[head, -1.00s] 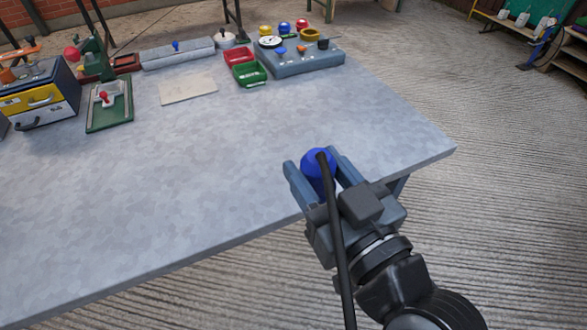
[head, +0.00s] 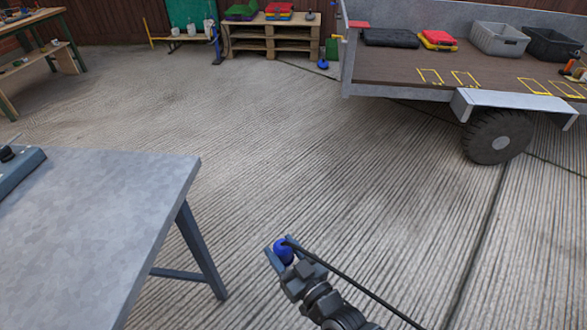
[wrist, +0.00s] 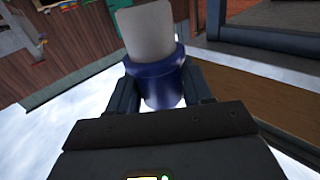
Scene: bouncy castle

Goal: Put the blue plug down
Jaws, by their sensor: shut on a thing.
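The blue plug (head: 284,251) is held between the two fingers of my gripper (head: 281,249), with a dark cable running from it toward the lower right. In the head view my gripper is over the ribbed concrete floor, to the right of the grey table. The wrist view shows the blue plug (wrist: 160,84) between the fingers, with a pale grey end pointing away from the gripper. My gripper is shut on the plug.
The grey table (head: 120,215) stands at the left. A flatbed trailer (head: 440,65) with trays and cases stands at the back right, its wheel (head: 500,137) on the floor. A pallet stack (head: 268,38) stands at the back. The floor (head: 300,150) between is clear.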

